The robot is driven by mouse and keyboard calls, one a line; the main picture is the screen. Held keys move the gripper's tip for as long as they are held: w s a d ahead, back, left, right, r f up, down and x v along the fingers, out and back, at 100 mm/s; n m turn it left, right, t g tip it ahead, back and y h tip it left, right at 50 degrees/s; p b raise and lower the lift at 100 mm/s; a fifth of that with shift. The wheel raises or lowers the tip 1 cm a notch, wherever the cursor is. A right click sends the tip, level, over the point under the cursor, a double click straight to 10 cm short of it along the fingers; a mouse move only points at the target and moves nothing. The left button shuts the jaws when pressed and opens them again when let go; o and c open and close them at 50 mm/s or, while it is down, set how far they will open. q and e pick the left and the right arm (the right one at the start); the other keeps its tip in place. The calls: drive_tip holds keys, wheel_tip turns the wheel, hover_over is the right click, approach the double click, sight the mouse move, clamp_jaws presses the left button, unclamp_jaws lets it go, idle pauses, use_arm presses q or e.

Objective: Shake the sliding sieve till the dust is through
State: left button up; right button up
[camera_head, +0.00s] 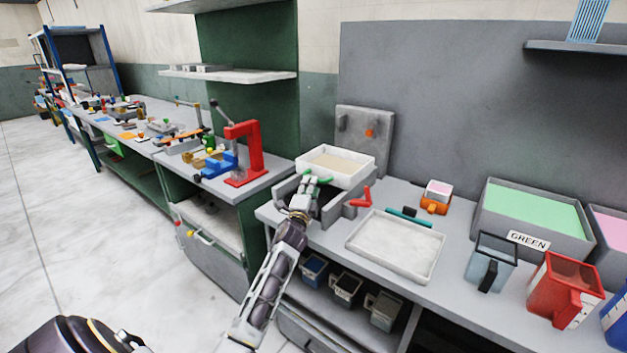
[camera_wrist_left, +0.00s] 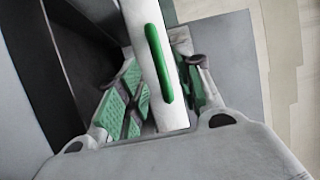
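The sieve, a shallow white tray (camera_head: 348,180) with tan material inside (camera_head: 335,162), sits in a grey box-like frame (camera_head: 341,206) on the bench. My left gripper (camera_head: 318,179) is at the sieve's near side. In the left wrist view its two green-padded fingers (camera_wrist_left: 165,100) lie on either side of the white sieve wall, which carries a green strip (camera_wrist_left: 159,63). The fingers look closed on this wall. Dust under the sieve is hidden. My right gripper is not in view.
A red lever (camera_head: 361,197) stands right of the frame. An empty-looking white tray (camera_head: 396,246) lies on the bench beside a dark green bar (camera_head: 409,217). A GREEN-labelled bin (camera_head: 530,240), a clear jug (camera_head: 490,262) and a red jug (camera_head: 563,290) stand farther right. A grey plate (camera_head: 366,140) rises behind.

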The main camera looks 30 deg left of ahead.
use_arm(q)
drive_tip(key=shift+x, duration=2.5)
clamp_jaws()
